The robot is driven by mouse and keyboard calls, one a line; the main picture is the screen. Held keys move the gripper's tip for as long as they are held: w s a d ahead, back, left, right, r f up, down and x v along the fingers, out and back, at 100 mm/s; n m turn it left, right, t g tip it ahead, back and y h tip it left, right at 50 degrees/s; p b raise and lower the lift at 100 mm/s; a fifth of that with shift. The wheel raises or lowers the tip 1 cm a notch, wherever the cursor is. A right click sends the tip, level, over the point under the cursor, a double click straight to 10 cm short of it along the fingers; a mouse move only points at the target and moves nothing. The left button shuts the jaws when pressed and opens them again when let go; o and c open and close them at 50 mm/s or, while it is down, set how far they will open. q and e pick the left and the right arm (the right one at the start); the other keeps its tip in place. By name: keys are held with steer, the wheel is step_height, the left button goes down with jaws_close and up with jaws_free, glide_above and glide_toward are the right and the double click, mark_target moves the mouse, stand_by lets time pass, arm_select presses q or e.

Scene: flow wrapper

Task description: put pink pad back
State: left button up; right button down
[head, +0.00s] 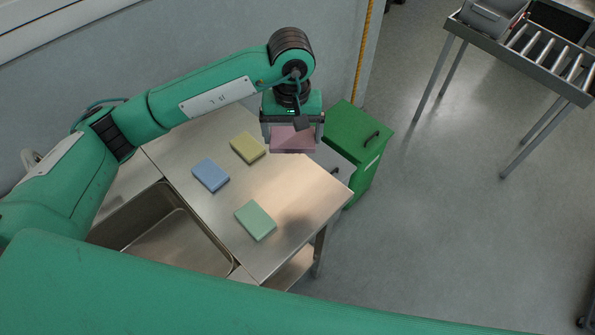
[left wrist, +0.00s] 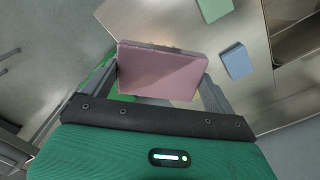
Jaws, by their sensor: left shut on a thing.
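The pink pad (head: 292,140) is between the fingers of my left gripper (head: 292,138), which is shut on it. The pad is held above the far right part of the steel table, near its edge. In the left wrist view the pink pad (left wrist: 160,72) spans the gap between the two fingers of the left gripper (left wrist: 160,80). My right gripper is not in view.
On the steel table (head: 300,190) lie a yellow pad (head: 247,147), a blue pad (head: 210,175) and a green pad (head: 255,220), apart from each other. A sink (head: 165,235) is at the left. A green cabinet (head: 352,140) stands behind the table's right end. A roller conveyor (head: 535,50) is at the upper right.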

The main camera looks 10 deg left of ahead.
arm_select(q)
steer(key=shift+w+f+p, duration=0.15)
steer(key=shift+f+p, duration=0.15)
steer(key=shift+f, duration=0.3)
steer(key=shift+w+f+p, duration=0.15)
steer(key=shift+f+p, duration=0.1)
steer(key=shift+f, duration=0.3)
step_height(320, 180, down, 6)
steer(key=s+p, duration=0.1)
steer(key=p, duration=0.3)
glide_toward(294, 189)
steer(key=shift+f+p, duration=0.4)
steer(key=shift+f, duration=0.8)
step_height(294, 189, down, 3)
steer(key=shift+f+p, duration=0.1)
steer(key=shift+p, duration=0.6)
steer(key=shift+f, duration=0.45)
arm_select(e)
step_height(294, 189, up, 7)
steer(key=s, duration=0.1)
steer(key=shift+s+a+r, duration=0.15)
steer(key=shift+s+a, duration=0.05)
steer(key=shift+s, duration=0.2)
